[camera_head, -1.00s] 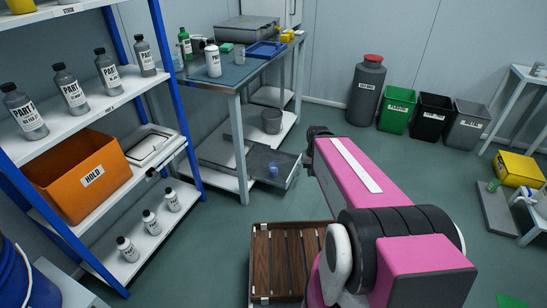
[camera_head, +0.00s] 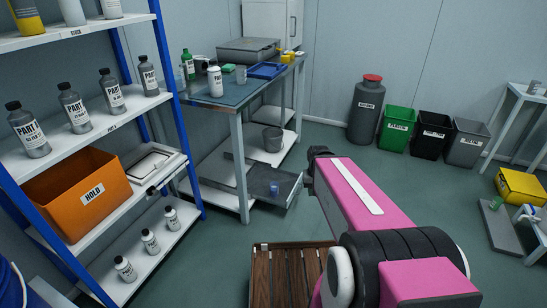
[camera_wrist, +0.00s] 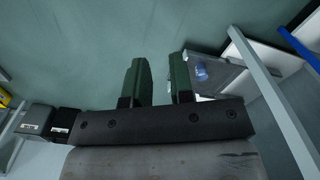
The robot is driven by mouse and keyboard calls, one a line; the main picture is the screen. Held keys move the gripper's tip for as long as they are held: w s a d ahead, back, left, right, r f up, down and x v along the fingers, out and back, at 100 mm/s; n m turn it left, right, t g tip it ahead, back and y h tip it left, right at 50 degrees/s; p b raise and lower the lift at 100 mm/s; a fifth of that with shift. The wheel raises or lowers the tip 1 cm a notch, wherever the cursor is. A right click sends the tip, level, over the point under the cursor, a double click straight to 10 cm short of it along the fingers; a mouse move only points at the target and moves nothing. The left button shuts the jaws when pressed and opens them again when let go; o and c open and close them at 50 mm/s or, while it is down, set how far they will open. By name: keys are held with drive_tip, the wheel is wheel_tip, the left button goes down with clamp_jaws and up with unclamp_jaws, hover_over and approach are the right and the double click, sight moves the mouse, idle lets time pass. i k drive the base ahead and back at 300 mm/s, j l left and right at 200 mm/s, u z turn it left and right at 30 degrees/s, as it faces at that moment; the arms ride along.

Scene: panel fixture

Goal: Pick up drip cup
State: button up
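A small blue cup (camera_head: 274,189), which I take to be the drip cup, stands in the open grey drawer (camera_head: 262,178) under the workbench. It also shows in the wrist view (camera_wrist: 201,73), just right of the right-hand finger. My gripper (camera_wrist: 161,78) has two green fingers set well apart, with only floor showing between them. The cup is outside the fingers, apparently beyond them. In the head view my pink arm reaches toward the drawer's right side, and its fingers are hidden.
The workbench (camera_head: 228,88) stands above the drawer, with a grey bucket (camera_head: 272,139) on its lower shelf. A blue-posted rack (camera_head: 172,92) with bottles is at left. A wooden crate (camera_head: 285,275) lies on the floor near me. Open floor lies right of the drawer.

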sight(274, 186)
drive_tip(key=i+l+u, duration=0.1)
drive_tip(key=l, duration=0.3)
drive_tip(key=i+l, duration=0.25)
drive_tip(key=l, duration=0.2)
drive_tip(key=i+l+u, duration=0.15)
drive_tip(key=l, duration=0.25)
drive_tip(key=i+l+u, duration=0.1)
drive_tip(key=l, duration=0.35)
drive_tip(key=i+l+u, duration=0.1)
drive_tip(key=l, duration=0.35)
drive_tip(key=i+l, duration=0.2)
drive_tip(key=l, duration=0.25)
drive_tip(key=u, duration=0.05)
